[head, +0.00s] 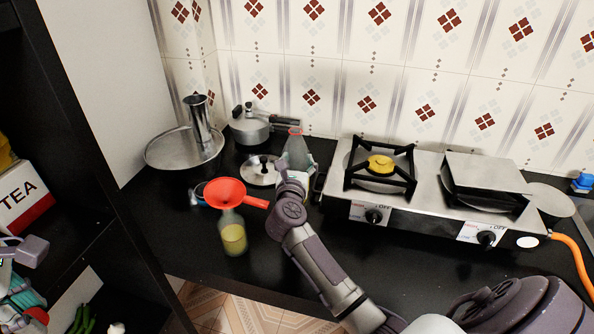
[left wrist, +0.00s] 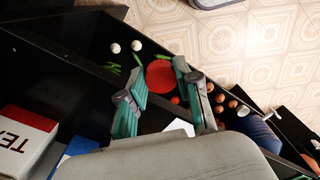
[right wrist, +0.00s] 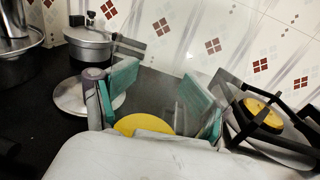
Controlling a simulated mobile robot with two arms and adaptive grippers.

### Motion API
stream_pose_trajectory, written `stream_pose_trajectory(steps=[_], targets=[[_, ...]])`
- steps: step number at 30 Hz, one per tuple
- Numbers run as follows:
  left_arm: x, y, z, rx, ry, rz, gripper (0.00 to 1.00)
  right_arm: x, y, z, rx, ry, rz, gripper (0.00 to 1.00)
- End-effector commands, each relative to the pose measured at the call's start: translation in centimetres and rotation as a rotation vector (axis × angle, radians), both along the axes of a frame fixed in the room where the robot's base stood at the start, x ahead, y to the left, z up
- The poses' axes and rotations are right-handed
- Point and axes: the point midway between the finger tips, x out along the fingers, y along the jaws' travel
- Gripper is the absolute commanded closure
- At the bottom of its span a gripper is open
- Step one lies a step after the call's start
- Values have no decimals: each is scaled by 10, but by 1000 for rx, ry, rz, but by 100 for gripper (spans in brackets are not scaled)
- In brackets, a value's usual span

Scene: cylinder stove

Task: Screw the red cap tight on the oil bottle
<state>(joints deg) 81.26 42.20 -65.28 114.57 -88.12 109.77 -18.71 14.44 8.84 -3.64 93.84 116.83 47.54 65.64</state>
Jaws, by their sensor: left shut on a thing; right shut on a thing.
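My right gripper (head: 295,160) is shut on a clear, tapering vessel with a red ring at its top (head: 295,131), beside the stove. In the right wrist view a yellow disc (right wrist: 145,125) shows low between the teal fingers; I cannot tell if it is oil. My left gripper (head: 20,295) is at the shelf on the far left. The left wrist view shows a red disc (left wrist: 160,76) between its fingertips, probably the cap; it is shut on it.
A two-burner stove (head: 440,190) fills the right of the counter, with an orange hose. The shelf holds a tea box (head: 22,193) and vegetables.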

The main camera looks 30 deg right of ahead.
Motion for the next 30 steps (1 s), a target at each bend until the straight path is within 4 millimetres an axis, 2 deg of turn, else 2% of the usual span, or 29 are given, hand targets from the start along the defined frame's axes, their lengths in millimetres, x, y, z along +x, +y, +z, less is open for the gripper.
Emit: stream_pose_trajectory(steps=[1, 15, 21, 30], targets=[[0, 0, 3, 0, 0, 0, 77, 0, 0, 15, 1, -8, 0, 88], [0, 0, 9, 0, 0, 0, 77, 0, 1, 109, 1, -7, 1, 88], [0, 0, 9, 0, 0, 0, 77, 0, 0, 128, 0, -4, 0, 88], [0, 0, 9, 0, 0, 0, 77, 0, 0, 132, -1, -2, 0, 88]])
